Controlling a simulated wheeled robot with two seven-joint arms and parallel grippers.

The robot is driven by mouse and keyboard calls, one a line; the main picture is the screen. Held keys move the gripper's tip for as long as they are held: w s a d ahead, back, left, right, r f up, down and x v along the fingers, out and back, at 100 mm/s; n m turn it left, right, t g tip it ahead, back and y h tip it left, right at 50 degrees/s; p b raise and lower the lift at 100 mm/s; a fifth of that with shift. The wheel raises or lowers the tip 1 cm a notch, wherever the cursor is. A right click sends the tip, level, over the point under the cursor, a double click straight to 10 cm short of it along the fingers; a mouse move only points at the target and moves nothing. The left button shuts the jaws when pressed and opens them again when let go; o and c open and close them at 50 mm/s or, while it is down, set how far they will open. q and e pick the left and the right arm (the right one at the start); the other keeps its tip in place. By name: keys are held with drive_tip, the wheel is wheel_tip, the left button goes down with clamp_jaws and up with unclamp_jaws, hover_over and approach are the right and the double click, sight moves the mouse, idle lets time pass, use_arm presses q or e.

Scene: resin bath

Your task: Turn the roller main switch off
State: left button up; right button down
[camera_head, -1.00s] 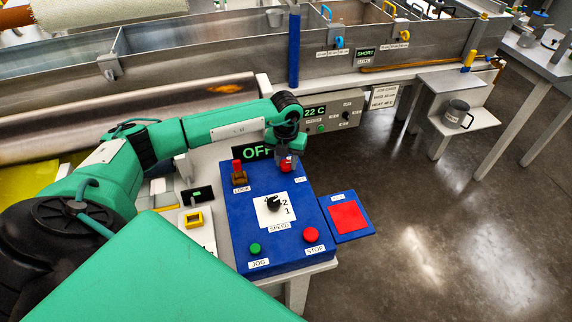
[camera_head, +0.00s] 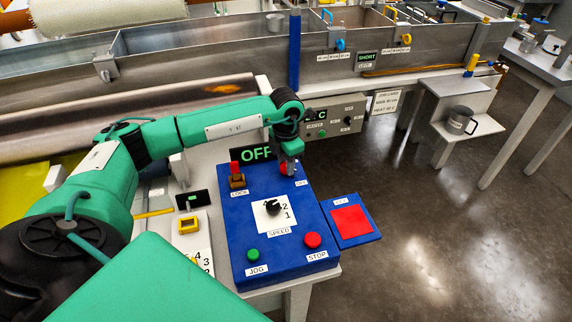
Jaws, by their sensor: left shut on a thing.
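The roller control box (camera_head: 243,218) is blue and stands on a light table. A red switch (camera_head: 284,168) sits at its back right corner, by a small label that I cannot read clearly. My left gripper (camera_head: 289,171) reaches down over this switch and is shut on it, hiding much of it. A dark display behind the box reads OFF (camera_head: 256,153) in green. A red lock piece (camera_head: 235,168) stands upright in a brown base by the LOCK label. My right gripper is not in view.
The box also bears a black speed knob (camera_head: 273,207), a green jog button (camera_head: 253,255) and a red stop button (camera_head: 312,240). A red pad (camera_head: 351,219) lies to the right. A metal trough (camera_head: 210,60) runs behind; a grey mug (camera_head: 460,120) stands on a side shelf.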

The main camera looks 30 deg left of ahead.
use_arm(q)
drive_tip(key=shift+r, duration=0.1)
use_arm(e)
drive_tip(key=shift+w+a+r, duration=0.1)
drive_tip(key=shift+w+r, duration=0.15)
use_arm(q)
drive_tip(key=o, duration=1)
drive_tip(key=shift+c, duration=0.2)
drive_tip(key=shift+r, duration=0.25)
wheel_tip(320, 180, up, 13)
drive_tip(key=b, duration=0.1)
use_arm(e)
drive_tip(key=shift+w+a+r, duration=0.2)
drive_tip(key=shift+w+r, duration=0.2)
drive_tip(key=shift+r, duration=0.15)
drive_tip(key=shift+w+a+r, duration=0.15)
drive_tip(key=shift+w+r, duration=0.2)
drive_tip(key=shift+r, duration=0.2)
